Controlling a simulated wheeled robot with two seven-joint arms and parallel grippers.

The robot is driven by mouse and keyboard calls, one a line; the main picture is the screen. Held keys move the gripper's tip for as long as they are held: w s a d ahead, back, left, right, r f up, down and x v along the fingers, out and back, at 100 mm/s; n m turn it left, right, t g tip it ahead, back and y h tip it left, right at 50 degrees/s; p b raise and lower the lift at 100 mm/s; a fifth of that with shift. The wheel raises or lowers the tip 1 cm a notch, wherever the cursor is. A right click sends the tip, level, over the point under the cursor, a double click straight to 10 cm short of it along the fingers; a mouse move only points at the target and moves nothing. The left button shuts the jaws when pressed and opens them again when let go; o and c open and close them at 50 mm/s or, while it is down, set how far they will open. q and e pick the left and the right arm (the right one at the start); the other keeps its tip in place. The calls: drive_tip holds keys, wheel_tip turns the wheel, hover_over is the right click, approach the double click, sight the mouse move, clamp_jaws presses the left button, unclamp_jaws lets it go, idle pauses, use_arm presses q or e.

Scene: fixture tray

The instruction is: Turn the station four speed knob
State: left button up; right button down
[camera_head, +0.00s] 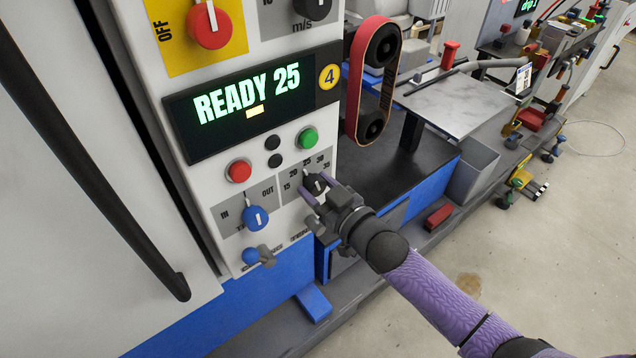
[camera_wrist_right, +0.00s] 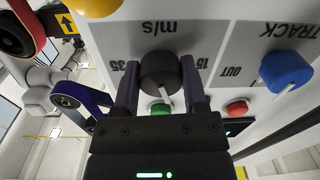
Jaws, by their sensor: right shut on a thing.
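The station four speed knob (camera_head: 315,184) is a small black dial with a white pointer, on a grey scale marked from 15 to 35. My right gripper (camera_head: 318,188) is shut on it, partly hiding it in the head view. In the right wrist view, which sees the panel upside down, the black knob (camera_wrist_right: 158,72) sits between the two fingers, under the m/s label. Its white pointer lies near the middle of the scale. The display (camera_head: 247,100) above reads READY 25, beside a yellow 4 badge (camera_head: 330,77). My left gripper is out of view.
A green button (camera_head: 307,138), a red button (camera_head: 239,171) and a blue TRACK knob (camera_head: 256,217) are close to the speed knob. A red sanding belt (camera_head: 361,80) stands to the right. A black door handle (camera_head: 95,170) runs down the left. The floor at right is open.

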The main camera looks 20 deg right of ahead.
drive_tip(key=shift+r+n+p, duration=0.1)
drive_tip(key=shift+n+p, duration=0.3)
drive_tip(key=shift+n, duration=0.8)
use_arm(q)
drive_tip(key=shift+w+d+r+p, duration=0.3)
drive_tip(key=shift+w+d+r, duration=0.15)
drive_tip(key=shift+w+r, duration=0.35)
use_arm(e)
drive_tip(key=shift+n, duration=1.1)
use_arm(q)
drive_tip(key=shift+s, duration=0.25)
use_arm(e)
drive_tip(key=shift+c, duration=0.7)
unclamp_jaws()
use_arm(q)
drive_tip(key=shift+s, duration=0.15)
